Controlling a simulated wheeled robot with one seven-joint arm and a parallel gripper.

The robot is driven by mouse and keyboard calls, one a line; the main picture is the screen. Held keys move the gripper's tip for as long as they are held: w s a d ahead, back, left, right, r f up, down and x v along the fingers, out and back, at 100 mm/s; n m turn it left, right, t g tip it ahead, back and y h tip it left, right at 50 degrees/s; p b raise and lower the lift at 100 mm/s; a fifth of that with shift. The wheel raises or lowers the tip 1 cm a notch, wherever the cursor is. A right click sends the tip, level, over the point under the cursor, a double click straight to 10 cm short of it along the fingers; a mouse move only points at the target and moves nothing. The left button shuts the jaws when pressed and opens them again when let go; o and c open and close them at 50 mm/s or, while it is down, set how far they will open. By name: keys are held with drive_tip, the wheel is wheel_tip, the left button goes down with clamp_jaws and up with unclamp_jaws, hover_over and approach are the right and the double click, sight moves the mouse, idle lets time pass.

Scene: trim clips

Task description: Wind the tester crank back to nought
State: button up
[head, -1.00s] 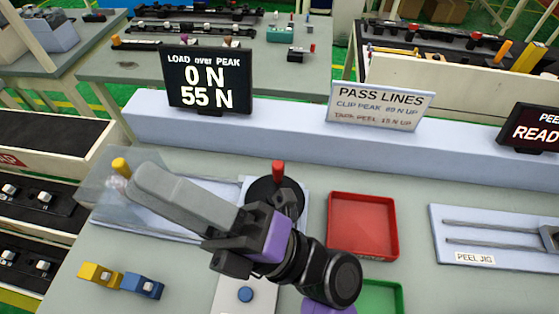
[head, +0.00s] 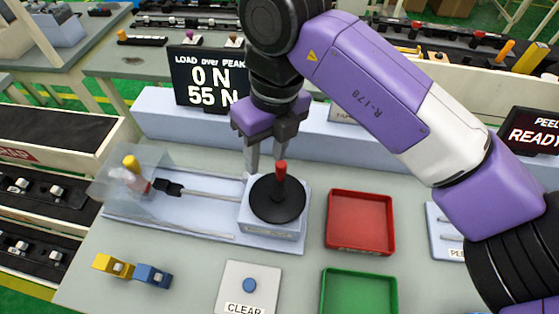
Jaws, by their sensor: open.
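The tester crank is a black disc (head: 277,203) with an upright red knob (head: 281,172) near its far edge, on a white block at the right end of the tester (head: 185,222). A rod runs left from the block to a black clamp (head: 168,187) by a clear guard (head: 118,172) and a yellow knob (head: 131,163). My gripper (head: 267,165) points down, open, its fingertips just behind the red knob. The nearer parts overlap in the picture, so I cannot tell whether it touches. The display (head: 208,80) reads load 0 N over peak 55 N.
A red tray (head: 360,247) and a green tray (head: 360,271) lie right of the crank. A CLEAR button (head: 249,285) is in front. Yellow and blue clips (head: 131,270) lie front left. My arm covers most of the pass lines sign. A white ledge (head: 160,107) runs behind the tester.

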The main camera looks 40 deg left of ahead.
sight(282, 164)
drive_tip(key=w, duration=0.1)
drive_tip(key=w+r+t, duration=0.1)
drive_tip(key=w+d, duration=0.1)
drive_tip(key=shift+r+h, duration=0.25)
drive_tip(key=shift+h, duration=0.15)
drive_tip(key=shift+d+f, duration=0.1)
drive_tip(key=shift+f, duration=0.1)
wheel_tip(282, 164, down, 7)
drive_tip(key=shift+f+p, duration=0.15)
drive_tip(key=shift+p, duration=0.75)
clamp_jaws()
